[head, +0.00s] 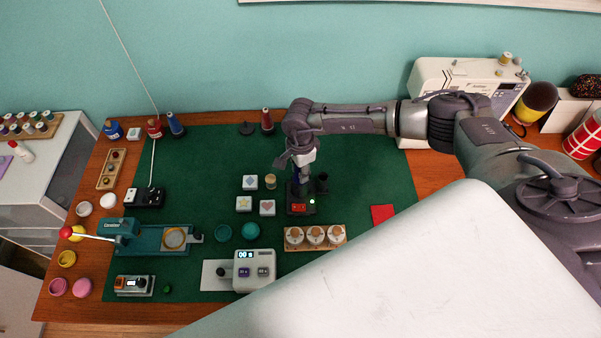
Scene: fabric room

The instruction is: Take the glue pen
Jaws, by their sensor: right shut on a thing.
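My right gripper (301,160) reaches in from the right and points down over the green mat (215,150). It is shut on a slim dark bluish thing (300,178), which seems to be the glue pen. The pen is upright, and the gripper hides its upper part. Its lower end is at a small black station (302,207) with a red display and a green light. I cannot tell whether the pen still rests in the station. My left gripper is not in view.
A black cup (322,183) stands close right of the pen. White shape blocks (244,204) lie to the left, and a wooden tray (315,246) with round pieces is in front. A teal press (150,238) stands left. A sewing machine (440,75) is at the back right.

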